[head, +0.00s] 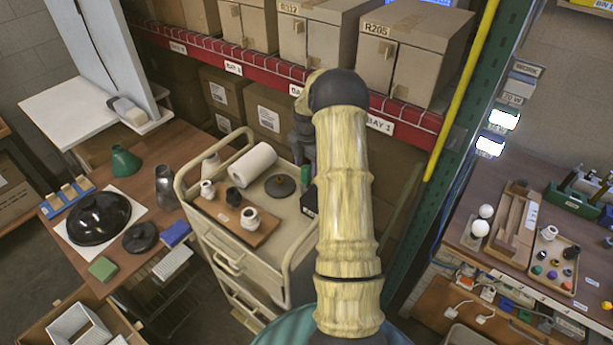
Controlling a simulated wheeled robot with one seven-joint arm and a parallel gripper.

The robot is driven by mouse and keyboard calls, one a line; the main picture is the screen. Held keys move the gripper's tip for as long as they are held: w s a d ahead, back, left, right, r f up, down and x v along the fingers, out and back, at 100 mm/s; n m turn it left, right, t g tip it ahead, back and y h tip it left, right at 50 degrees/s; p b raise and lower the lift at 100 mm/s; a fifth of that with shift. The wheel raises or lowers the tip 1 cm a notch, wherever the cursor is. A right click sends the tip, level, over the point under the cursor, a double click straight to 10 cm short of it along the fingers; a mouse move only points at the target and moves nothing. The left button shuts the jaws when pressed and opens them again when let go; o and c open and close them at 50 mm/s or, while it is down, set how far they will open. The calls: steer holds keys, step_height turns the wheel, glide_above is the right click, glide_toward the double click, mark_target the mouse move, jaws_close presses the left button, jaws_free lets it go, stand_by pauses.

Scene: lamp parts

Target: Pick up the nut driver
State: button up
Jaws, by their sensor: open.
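My arm reaches across the middle of the view, and my gripper (304,150) hangs at its far end over the back right of the cream cart (222,226). The gripper is partly hidden by my own arm. Its jaws are open and small in the picture. A slim green upright piece (305,174), possibly the nut driver's handle, shows just below the gripper. A dark box-like thing (309,201) sits below that, partly behind my arm. I cannot tell whether the jaws surround the green piece or touch it.
The cart top holds a white roll (252,165), a dark disc-shaped part (280,186) and a wooden board (222,220) with white and black fittings. Shelves with boxes (410,45) stand behind. A left table (150,195) holds lamp shades; a right bench (455,225) holds trays.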

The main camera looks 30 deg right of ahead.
steer(key=shift+w+f+p, duration=0.1)
steer(key=shift+f+p, duration=0.75)
steer(key=shift+f, duration=1)
steer(key=c, duration=1.1)
steer(key=shift+c, duration=0.2)
steer(key=shift+r, duration=0.1)
step_height(320, 180, up, 9)
steer(key=b, duration=0.4)
steer(key=shift+r, duration=0.45)
